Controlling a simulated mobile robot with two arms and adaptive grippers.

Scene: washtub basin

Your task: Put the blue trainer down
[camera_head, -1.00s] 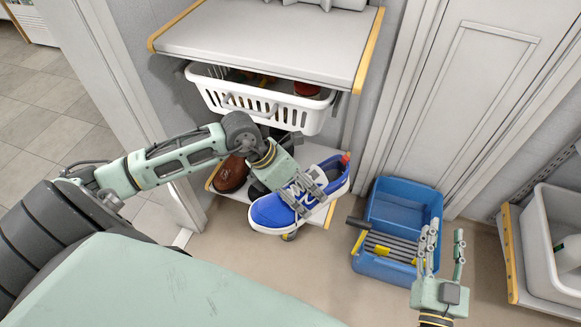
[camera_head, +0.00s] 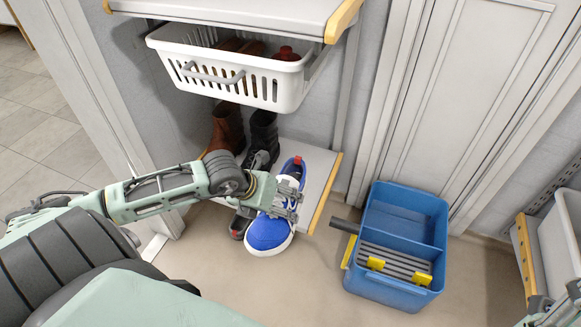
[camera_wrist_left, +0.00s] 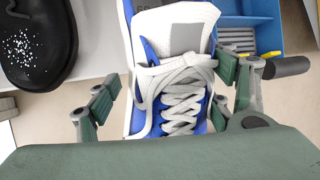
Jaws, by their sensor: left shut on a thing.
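The blue trainer (camera_head: 268,233), with white laces and sole and a red heel tab, points its toe toward me at the low shelf (camera_head: 318,180). Its heel end is over the shelf board and its toe reaches past the front edge. I cannot tell whether the sole touches the board. My left gripper (camera_head: 284,204) is shut on the trainer's middle. In the left wrist view a finger shows on each side of the laced trainer (camera_wrist_left: 180,95). My right gripper (camera_head: 558,298) is at the lower right, partly cut off, its fingers apart and empty.
Brown boots (camera_head: 227,130) and a dark boot (camera_head: 263,135) stand at the back of the shelf, with other dark shoes partly hidden by my arm. A white basket (camera_head: 285,88) hangs above. A blue caddy (camera_head: 400,292) stands on the floor to the right.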

